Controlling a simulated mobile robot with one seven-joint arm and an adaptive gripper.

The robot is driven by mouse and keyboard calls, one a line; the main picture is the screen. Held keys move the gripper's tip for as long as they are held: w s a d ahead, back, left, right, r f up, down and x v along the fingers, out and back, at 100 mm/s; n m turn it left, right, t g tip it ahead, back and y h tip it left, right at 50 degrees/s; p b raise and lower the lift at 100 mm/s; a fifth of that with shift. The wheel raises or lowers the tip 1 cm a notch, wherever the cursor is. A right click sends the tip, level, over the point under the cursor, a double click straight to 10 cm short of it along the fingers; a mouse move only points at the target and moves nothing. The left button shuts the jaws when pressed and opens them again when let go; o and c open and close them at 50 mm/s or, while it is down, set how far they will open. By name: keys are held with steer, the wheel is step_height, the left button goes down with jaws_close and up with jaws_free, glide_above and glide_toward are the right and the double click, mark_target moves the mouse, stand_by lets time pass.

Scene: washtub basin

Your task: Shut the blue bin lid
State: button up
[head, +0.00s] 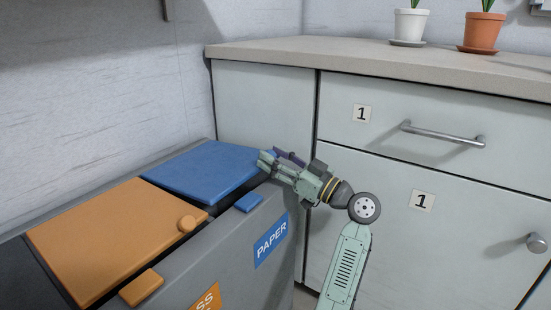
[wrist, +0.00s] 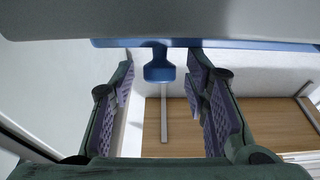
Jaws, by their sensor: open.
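The blue lid (head: 203,170) of the paper bin lies nearly flat at the far end of the grey bin unit; I cannot tell whether a gap remains under it. My gripper (head: 271,158) is at the lid's right corner, its fingertips overlapping that edge in the head view. In the wrist view, my gripper (wrist: 160,76) is open, with a purple-padded finger on each side.
A blue tab (head: 248,203) and an orange tab (head: 141,288) sit along the bin's front edge. Drawers (head: 380,125) stand close on the right, under a worktop (head: 350,55) with two potted plants.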

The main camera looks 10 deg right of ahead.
step_height(320, 180, up, 10)
stand_by(0.4)
